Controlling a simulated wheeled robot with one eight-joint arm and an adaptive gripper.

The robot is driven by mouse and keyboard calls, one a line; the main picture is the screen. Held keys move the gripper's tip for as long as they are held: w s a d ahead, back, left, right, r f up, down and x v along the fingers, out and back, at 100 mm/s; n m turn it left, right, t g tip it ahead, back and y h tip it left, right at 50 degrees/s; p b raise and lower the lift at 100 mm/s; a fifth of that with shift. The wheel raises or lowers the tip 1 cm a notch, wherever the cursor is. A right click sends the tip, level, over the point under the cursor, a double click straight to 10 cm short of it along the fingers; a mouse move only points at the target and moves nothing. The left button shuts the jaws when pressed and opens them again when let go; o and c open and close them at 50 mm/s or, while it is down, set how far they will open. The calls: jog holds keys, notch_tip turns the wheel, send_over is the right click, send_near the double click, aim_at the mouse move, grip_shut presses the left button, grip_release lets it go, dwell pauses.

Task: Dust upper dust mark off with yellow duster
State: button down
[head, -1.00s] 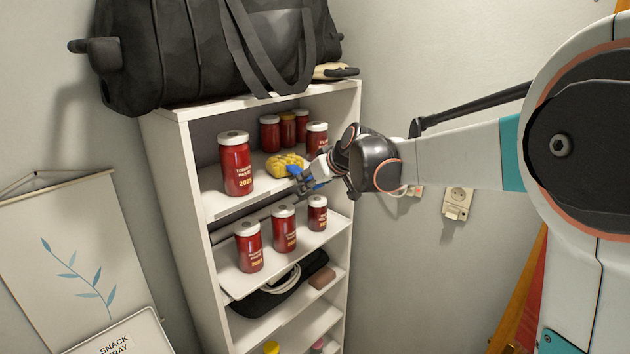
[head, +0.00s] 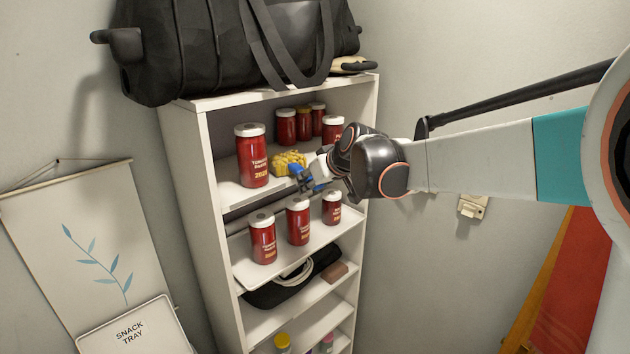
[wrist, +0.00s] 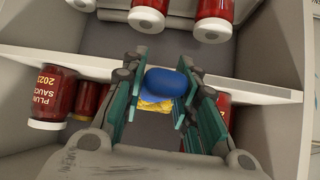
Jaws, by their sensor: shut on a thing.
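The yellow duster (head: 288,162) has a fluffy yellow head and a blue handle. In the head view its head is inside the upper open shelf compartment, just right of the tall tomato paste jar (head: 252,158). My gripper (head: 305,177) reaches in from the right and is shut on the blue handle. In the wrist view the duster (wrist: 167,82) sits between the two fingers, with some yellow showing below the blue. I cannot make out a dust mark in either view; the duster or the jars may hide it.
Several red jars (head: 286,125) stand at the back of the upper shelf. Three more (head: 298,222) stand on the shelf below. A black bag (head: 235,45) covers the shelf unit's top (head: 200,103). A snack tray (head: 135,330) leans at the lower left.

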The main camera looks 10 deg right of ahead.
jog(key=w+d, duration=0.4)
jog(key=d, duration=0.2)
jog(key=shift+w+d+b, duration=0.25)
jog(key=shift+w+b, duration=0.1)
jog(key=shift+w, duration=0.05)
dwell(0.6)
jog(key=shift+r, duration=0.1)
jog(key=s+d+r+p, duration=0.1)
jog(key=s+d+r, duration=0.1)
jog(key=s+d, duration=0.7)
jog(key=s, duration=0.4)
jog(key=shift+d+r+p, duration=0.15)
jog(key=shift+d+p, duration=0.05)
jog(key=shift+p, duration=0.15)
dwell(0.7)
